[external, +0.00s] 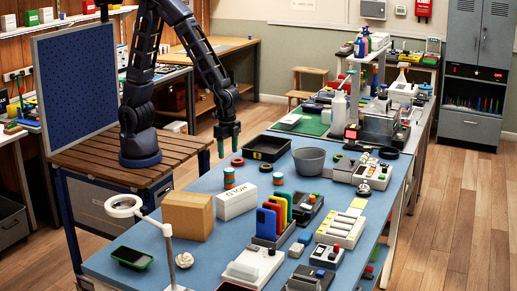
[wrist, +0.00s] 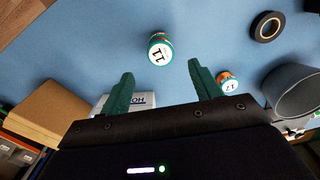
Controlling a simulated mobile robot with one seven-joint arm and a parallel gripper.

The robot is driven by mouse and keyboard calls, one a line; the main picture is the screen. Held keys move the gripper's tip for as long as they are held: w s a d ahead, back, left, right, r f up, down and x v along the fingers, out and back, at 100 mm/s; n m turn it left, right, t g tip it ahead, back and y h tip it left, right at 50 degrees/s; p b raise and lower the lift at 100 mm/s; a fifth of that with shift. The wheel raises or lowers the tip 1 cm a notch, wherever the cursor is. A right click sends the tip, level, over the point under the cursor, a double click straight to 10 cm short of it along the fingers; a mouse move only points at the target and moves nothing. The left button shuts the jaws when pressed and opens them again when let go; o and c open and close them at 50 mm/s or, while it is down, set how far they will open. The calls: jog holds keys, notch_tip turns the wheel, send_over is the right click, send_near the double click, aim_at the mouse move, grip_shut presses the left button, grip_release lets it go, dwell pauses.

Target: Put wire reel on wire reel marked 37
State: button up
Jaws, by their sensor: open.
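My gripper (external: 228,130) is open and empty, hanging above the left part of the blue table. In the wrist view, the fingertips of my gripper (wrist: 160,69) are spread. One wire reel (wrist: 159,52), orange and green with a white label that seems to read 11, shows just beyond the gap between them. A second orange and green reel (wrist: 228,80) is right of the right finger; its small label is hard to read and could end in 7. In the external view the reels (external: 229,178) and (external: 278,179) stand apart on the table.
A grey bowl (external: 308,161), a black tray (external: 267,141) and a dark ring (wrist: 267,27) are close by. Phones in a rack (external: 271,220) and a lamp (external: 167,230) stand nearer the camera.

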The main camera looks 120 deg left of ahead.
jog(key=s+r+n+t, duration=0.1)
jog(key=s+r, duration=0.3)
jog(key=r, duration=0.4)
jog(key=s+r+t, duration=0.1)
jog(key=s+r, duration=0.3)
jog(key=r, duration=0.5)
jog(key=s+r+t, duration=0.1)
jog(key=s+r, duration=0.3)
jog(key=s, duration=0.2)
jog(key=s+d+r+n+t, duration=0.1)
jog(key=s+r, duration=0.3)
jog(key=s, duration=0.2)
jog(key=shift+s+r+t, duration=0.2)
jog(key=shift+s+t, duration=0.1)
jog(key=shift+s, duration=0.1)
dwell(4.7)
